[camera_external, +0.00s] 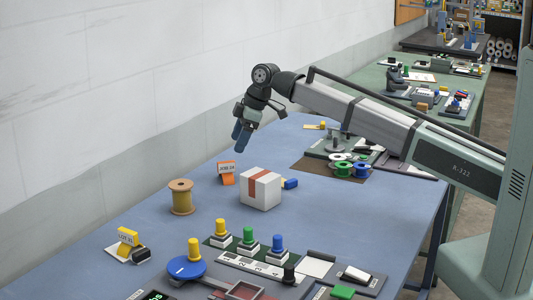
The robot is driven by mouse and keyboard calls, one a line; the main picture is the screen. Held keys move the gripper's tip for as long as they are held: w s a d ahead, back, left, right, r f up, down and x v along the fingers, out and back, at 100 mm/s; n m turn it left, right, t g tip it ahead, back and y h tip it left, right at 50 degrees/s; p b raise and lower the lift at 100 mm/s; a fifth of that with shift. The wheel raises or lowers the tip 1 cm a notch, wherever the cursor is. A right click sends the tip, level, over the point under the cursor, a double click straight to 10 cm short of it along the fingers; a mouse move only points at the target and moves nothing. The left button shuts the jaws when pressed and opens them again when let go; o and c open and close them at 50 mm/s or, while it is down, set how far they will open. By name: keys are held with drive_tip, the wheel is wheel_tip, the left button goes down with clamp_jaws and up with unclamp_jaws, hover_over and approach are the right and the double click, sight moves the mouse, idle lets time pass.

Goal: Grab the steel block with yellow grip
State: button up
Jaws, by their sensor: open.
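The steel block with yellow grip (220,229) stands upright in the front middle of the blue table. It is the leftmost of a row on a numbered strip, beside a block with a green grip (248,238) and one with a blue grip (276,245). My gripper (241,137) is high above the back of the table, well apart from the block, with its blue fingers pointing down. It is open, and nothing shows between the fingers.
A white box with a brown stripe (261,190) stands between my gripper and the row. A wooden spool (181,197) and an orange sign (227,174) stand to its left. A blue disc with a yellow handle (187,267) is close in front of the block.

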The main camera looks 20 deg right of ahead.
drive_tip(key=s+a+r+n+g+h, duration=0.15)
drive_tip(key=s+a+n, duration=0.5)
drive_tip(key=s, duration=0.85)
drive_tip(key=r+n+h, duration=0.2)
drive_tip(key=n+h, duration=0.1)
drive_tip(key=n, duration=0.1)
hover_over(220, 220)
wheel_tip(220, 220, down, 8)
drive_tip(key=shift+w+d+r, duration=0.1)
drive_tip(key=shift+d+r, duration=0.05)
drive_tip(key=shift+f, duration=2.65)
drive_tip(key=shift+c, duration=0.4)
drive_tip(key=c, duration=1.1)
